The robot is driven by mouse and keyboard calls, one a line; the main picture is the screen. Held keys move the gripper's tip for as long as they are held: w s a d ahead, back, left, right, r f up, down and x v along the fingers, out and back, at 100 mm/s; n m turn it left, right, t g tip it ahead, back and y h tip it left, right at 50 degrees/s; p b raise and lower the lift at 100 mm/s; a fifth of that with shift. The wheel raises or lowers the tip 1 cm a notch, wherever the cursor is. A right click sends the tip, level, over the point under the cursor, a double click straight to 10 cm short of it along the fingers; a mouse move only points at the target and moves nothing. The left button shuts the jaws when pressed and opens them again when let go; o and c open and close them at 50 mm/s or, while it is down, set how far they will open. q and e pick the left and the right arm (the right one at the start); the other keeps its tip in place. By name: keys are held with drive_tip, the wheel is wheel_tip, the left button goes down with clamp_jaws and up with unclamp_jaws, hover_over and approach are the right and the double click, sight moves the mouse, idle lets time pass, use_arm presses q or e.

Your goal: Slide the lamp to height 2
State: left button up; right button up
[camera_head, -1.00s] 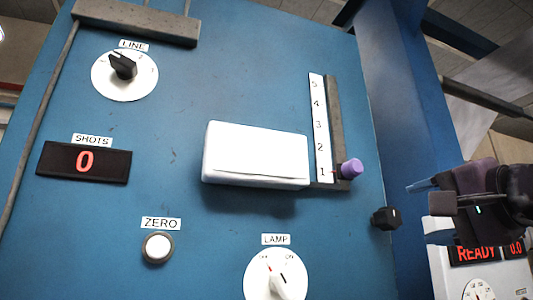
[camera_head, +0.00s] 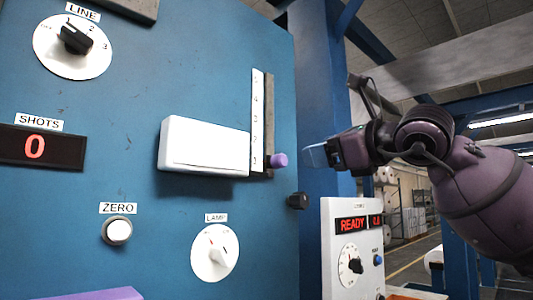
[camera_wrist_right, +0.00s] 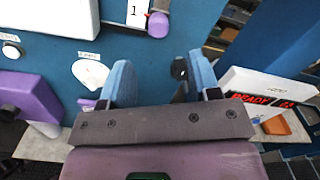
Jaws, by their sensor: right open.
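The lamp is a white box (camera_head: 205,147) on the blue panel, beside an upright number strip (camera_head: 256,115) marked 1 to 5. A dark rail (camera_head: 269,120) runs along the strip. A purple knob (camera_head: 279,160) sits at its lower end, level with 1. The knob (camera_wrist_right: 158,25) and the lower part of the lamp (camera_wrist_right: 50,15) show at the top of the right wrist view. My right gripper (camera_head: 315,156) is to the right of the knob, apart from it. In the wrist view its two blue fingers (camera_wrist_right: 161,78) are spread and empty. My left gripper is not seen clearly.
A black knob (camera_head: 297,201) sticks out at the panel's right edge, below the gripper. A white box with a READY display (camera_head: 352,224) stands at lower right. A LAMP dial (camera_head: 215,252) and a ZERO button (camera_head: 119,230) are below the lamp. A purple slab (camera_head: 95,294) shows at bottom left.

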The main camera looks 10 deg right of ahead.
sight(284, 158)
drive_tip(key=w+a+m, duration=0.1)
drive_tip(key=w, duration=0.1)
drive_tip(key=w+a+m+p, duration=0.1)
drive_tip(key=w+a+m, duration=0.1)
drive_tip(key=w, duration=0.1)
drive_tip(key=w+a+m+p, duration=0.1)
drive_tip(key=w+a+m, duration=0.1)
drive_tip(key=shift+w+a, duration=0.15)
drive_tip(key=shift+w, duration=0.25)
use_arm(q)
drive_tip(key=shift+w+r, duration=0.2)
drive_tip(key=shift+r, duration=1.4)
use_arm(e)
drive_tip(key=shift+w+a+f, duration=0.1)
drive_tip(key=shift+w+a, duration=0.3)
drive_tip(key=shift+w, duration=0.2)
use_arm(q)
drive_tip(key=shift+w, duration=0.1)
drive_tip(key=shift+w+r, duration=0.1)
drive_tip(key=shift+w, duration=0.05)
use_arm(e)
clamp_jaws()
